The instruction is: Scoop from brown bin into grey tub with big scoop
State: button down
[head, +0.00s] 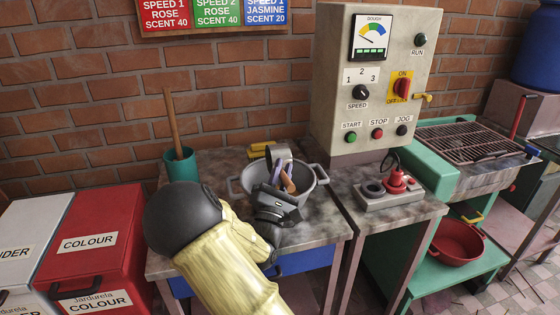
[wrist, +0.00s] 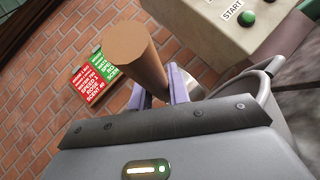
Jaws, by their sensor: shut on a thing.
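My gripper (head: 283,182) is over the grey tub (head: 318,179) on the table, its purple fingers shut on the brown handle of the scoop. The handle also shows between the fingers in the wrist view (wrist: 136,55). The scoop's metal cup (head: 279,153) is at the far rim of the tub; whether it touches the rim or holds anything I cannot tell. The tub's rim and handle show at the right of the wrist view (wrist: 268,82). My arm and gripper hide most of the tub's inside. No brown bin is in view.
A green pot (head: 181,166) with a wooden stick stands left of the tub. A control box (head: 378,85) rises at the right, with a grey block and red part (head: 396,185) before it. Red (head: 98,240) and white (head: 24,240) bins stand at left. A red bowl (head: 457,243) sits lower right.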

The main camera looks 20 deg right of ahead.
aim_at(282, 170)
jog(key=m+g+p, duration=0.1)
jog(key=r+m+g+h, duration=0.1)
jog(key=m, duration=0.1)
jog(key=shift+a+r+p, duration=0.1)
jog(key=shift+r+p, duration=0.05)
jog(key=shift+p, duration=0.25)
jog(key=shift+r+m+g+p, duration=0.15)
jog(key=shift+m+g+p, duration=0.25)
jog(key=shift+m+g, duration=0.45)
jog(key=m+g, duration=0.1)
jog(key=m, duration=0.1)
jog(key=m+g+p, duration=0.1)
jog(key=m+g, duration=0.1)
jog(key=shift+r+m+g+y, duration=0.25)
jog(key=shift+r+m+y, duration=0.1)
jog(key=shift+r+y, duration=0.05)
jog(key=m+g+y, duration=0.2)
jog(key=m, duration=0.1)
jog(key=shift+r+y, duration=0.3)
jog(key=shift+r, duration=0.1)
jog(key=shift+w+r+m+g+y, duration=0.1)
jog(key=shift+r+m+g+y, duration=0.2)
jog(key=shift+m+y, duration=0.25)
jog(key=shift+r+m+g+y, duration=0.15)
jog(key=shift+m+g+y, duration=0.15)
jog(key=shift+m+y, duration=0.45)
jog(key=shift+y, duration=0.2)
